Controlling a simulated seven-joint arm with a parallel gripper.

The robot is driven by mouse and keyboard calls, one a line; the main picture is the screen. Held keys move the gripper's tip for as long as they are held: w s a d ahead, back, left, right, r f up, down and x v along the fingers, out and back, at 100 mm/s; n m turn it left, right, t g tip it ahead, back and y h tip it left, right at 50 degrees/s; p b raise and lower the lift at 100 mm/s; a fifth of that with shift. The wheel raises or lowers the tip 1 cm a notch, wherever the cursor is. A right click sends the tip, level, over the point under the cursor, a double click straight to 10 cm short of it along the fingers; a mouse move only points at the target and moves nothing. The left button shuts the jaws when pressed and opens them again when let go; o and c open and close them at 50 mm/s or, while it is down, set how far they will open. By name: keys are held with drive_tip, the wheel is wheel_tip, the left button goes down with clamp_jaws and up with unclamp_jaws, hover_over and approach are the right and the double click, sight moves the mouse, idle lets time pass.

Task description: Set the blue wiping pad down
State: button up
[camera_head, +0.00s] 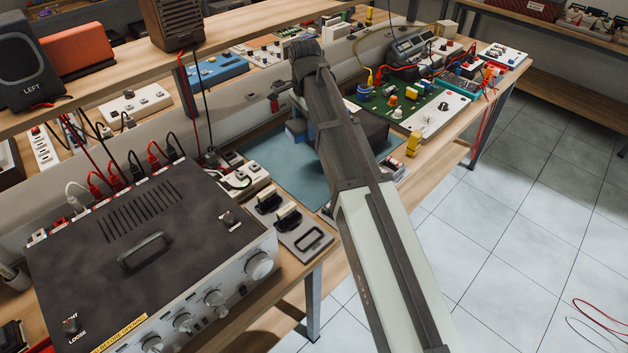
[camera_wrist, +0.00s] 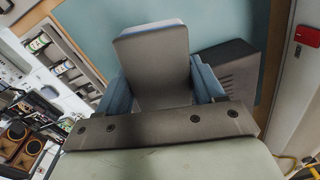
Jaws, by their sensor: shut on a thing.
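The blue wiping pad (camera_wrist: 207,82) shows in the wrist view on both sides of my gripper (camera_wrist: 153,62), whose grey finger covers its middle. My gripper is shut on the pad. In the head view a blue part of the pad (camera_head: 296,131) shows left of my arm, over the teal mat (camera_head: 268,160) on the workbench. My gripper (camera_head: 305,128) is mostly hidden there by my own arm. The mat (camera_wrist: 205,22) fills the area beyond the gripper in the wrist view. I cannot tell whether the pad touches the mat.
A dark box (camera_head: 374,128) stands close to the right of my gripper. A green circuit board (camera_head: 405,100) and a small yellow part (camera_head: 414,143) lie farther right. A large amplifier (camera_head: 150,235) stands at the front left. Bare mat shows left of the arm.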

drive_tip(key=n, duration=0.1)
hover_over(316, 183)
drive_tip(key=f, duration=0.1)
drive_tip(key=shift+n, duration=0.8)
drive_tip(key=shift+f, duration=5.15)
drive_tip(key=shift+f, duration=0.1)
drive_tip(key=o, duration=1)
wheel_tip(316, 183, up, 12)
drive_tip(key=shift+r, duration=0.15)
